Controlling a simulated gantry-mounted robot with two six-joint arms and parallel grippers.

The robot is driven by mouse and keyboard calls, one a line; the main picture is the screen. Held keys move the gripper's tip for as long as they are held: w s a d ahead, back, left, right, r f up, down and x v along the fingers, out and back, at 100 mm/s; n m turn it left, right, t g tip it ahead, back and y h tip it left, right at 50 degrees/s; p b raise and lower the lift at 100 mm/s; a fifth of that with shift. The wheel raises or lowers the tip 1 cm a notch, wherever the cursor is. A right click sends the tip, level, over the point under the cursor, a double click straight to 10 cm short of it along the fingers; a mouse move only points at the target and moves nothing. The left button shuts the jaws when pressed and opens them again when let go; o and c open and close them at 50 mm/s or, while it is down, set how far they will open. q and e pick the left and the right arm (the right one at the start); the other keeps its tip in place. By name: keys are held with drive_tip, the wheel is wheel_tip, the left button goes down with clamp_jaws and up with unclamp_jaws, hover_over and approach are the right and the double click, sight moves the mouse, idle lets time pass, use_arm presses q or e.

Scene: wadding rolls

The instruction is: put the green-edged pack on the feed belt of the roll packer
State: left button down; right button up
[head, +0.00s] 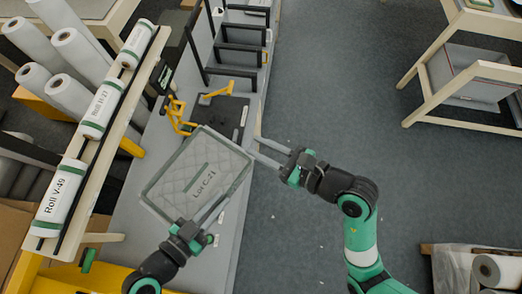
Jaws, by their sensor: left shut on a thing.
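The green-edged pack (190,165) is a flat, clear quilted pack with a green stripe and the label "Lot C-21". It is tilted in the picture, over the long grey surface (140,195), which may be the feed belt. My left gripper (215,205) is shut on the pack's lower right edge. My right gripper (258,150) is at the pack's right corner with its two fingers apart and nothing between them; I cannot tell if it touches the pack. Black frames (242,47) of the machine stand farther up the grey surface.
Yellow brackets (178,115) and a black plate (232,115) lie just beyond the pack. A wooden rack with labelled rolls (62,195) stands at the left. A wooden table (480,70) is at the upper right, a box of rolls (455,268) at the lower right. The floor between is clear.

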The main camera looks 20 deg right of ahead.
drive_tip(key=g, duration=0.1)
approach(231, 146)
drive_tip(key=shift+m+h, duration=0.3)
drive_tip(key=shift+m, duration=0.1)
drive_tip(key=x, duration=0.9)
drive_tip(key=shift+a+r, duration=0.15)
drive_tip(key=shift+a, duration=0.05)
clamp_jaws()
use_arm(q)
drive_tip(key=c, duration=0.8)
unclamp_jaws()
